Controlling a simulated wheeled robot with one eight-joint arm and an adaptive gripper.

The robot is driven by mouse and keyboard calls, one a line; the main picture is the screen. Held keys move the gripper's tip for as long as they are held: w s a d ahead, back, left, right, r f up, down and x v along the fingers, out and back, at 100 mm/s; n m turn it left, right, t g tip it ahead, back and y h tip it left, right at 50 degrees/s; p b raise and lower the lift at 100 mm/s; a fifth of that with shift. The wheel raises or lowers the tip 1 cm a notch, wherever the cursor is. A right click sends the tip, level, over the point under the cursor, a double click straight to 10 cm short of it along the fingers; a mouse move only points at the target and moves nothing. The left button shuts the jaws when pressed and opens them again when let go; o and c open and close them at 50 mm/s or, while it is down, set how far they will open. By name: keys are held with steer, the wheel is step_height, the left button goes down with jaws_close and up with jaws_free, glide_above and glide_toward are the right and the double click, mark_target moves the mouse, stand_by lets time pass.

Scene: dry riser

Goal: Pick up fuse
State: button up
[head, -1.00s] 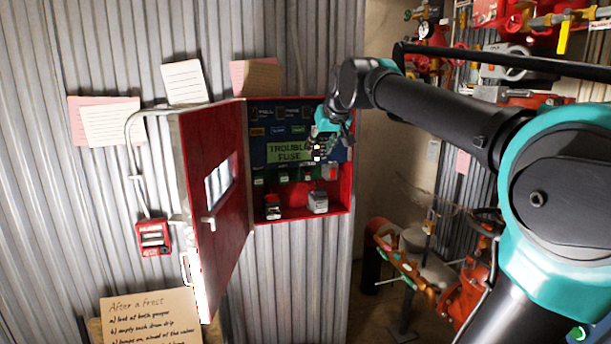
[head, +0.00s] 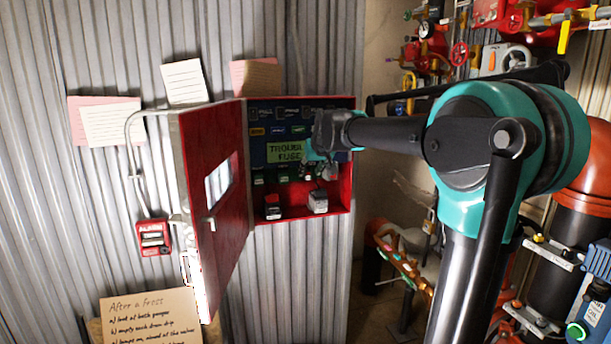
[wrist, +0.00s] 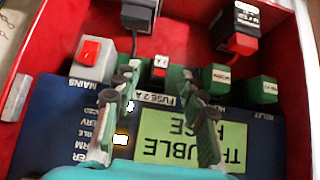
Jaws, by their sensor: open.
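My gripper (wrist: 160,102) is open in front of the red cabinet's panel, with its fingers apart and nothing between them. In the wrist view the "FUSE 2 A" label (wrist: 155,98) shows between the fingers. Just beyond it is a dark green holder with a small red-and-white piece (wrist: 158,67), which appears to be the fuse; the fingers look apart from it. In the head view my gripper (head: 322,166) covers the right of the panel and hides this spot. The display (head: 286,152) reads "TROUBLE FUSE".
The red cabinet door (head: 210,220) stands open to the left. A grey mains switch (wrist: 90,57) sits beside the fuse holder. A black-and-red block (head: 272,207) and a grey block (head: 318,202) stand on the cabinet floor. Red pipework (head: 590,165) stands right of my arm.

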steer(key=shift+x, duration=1.45)
steer(key=shift+c, duration=0.3)
jaws_close()
steer(key=shift+s+d+r, duration=0.1)
steer(key=shift+s+d, duration=0.05)
steer(key=shift+s, duration=0.4)
steer(key=s+d, duration=0.2)
steer(key=s, duration=0.6)
steer(key=s+d, duration=0.2)
steer(key=s, duration=0.6)
steer(key=shift+s+d, duration=0.2)
steer(key=shift+d, duration=0.05)
steer(key=shift+s, duration=0.1)
